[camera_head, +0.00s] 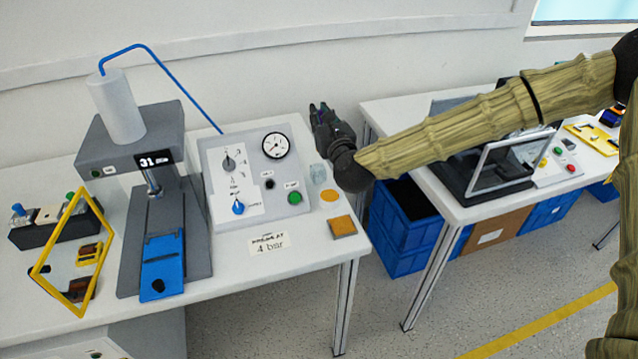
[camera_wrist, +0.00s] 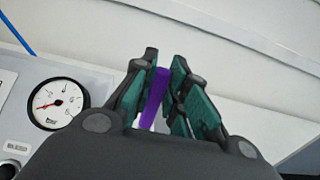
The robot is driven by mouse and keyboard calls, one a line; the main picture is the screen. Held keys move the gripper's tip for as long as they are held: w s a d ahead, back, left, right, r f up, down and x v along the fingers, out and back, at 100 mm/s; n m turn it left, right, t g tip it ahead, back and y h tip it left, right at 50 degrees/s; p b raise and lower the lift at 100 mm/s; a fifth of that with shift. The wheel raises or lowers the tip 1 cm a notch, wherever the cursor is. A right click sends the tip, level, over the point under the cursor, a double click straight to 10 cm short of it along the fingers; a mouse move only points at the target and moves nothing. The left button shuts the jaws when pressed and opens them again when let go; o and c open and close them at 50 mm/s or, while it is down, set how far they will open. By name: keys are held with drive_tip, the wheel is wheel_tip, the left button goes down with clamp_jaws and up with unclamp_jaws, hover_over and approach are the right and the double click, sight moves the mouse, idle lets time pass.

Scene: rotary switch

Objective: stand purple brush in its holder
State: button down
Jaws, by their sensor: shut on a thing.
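My gripper (camera_wrist: 158,95) is shut on the purple brush (camera_wrist: 155,98), whose purple part shows between the fingers in the wrist view. In the head view my gripper (camera_head: 322,112) is raised over the right rear of the table, pointing toward the wall; the brush cannot be made out there. A small pale, translucent cup-like thing (camera_head: 318,174) stands on the table below my gripper, right of the grey panel. It may be the brush holder; I cannot tell for sure. The brush's lower end is hidden.
The grey control panel (camera_head: 225,185) with gauge (camera_head: 276,145) stands left of my gripper. An orange disc (camera_head: 329,195) and an orange-brown pad (camera_head: 343,227) lie near the table's right edge. A press (camera_head: 135,143) stands further left. Blue crates (camera_head: 405,258) are under the right table.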

drive_tip(key=shift+a+f, duration=0.2)
drive_tip(key=shift+f, duration=0.3)
wheel_tip(320, 180, down, 9)
drive_tip(key=p, duration=0.1)
drive_tip(key=shift+p, duration=0.35)
drive_tip(key=shift+f, duration=0.1)
drive_tip(key=shift+f, duration=0.15)
drive_tip(key=c, duration=1.4)
unclamp_jaws()
drive_tip(key=shift+c, duration=0.2)
drive_tip(key=shift+r, duration=0.25)
drive_tip(key=b+v, duration=0.2)
drive_tip(key=v, duration=1)
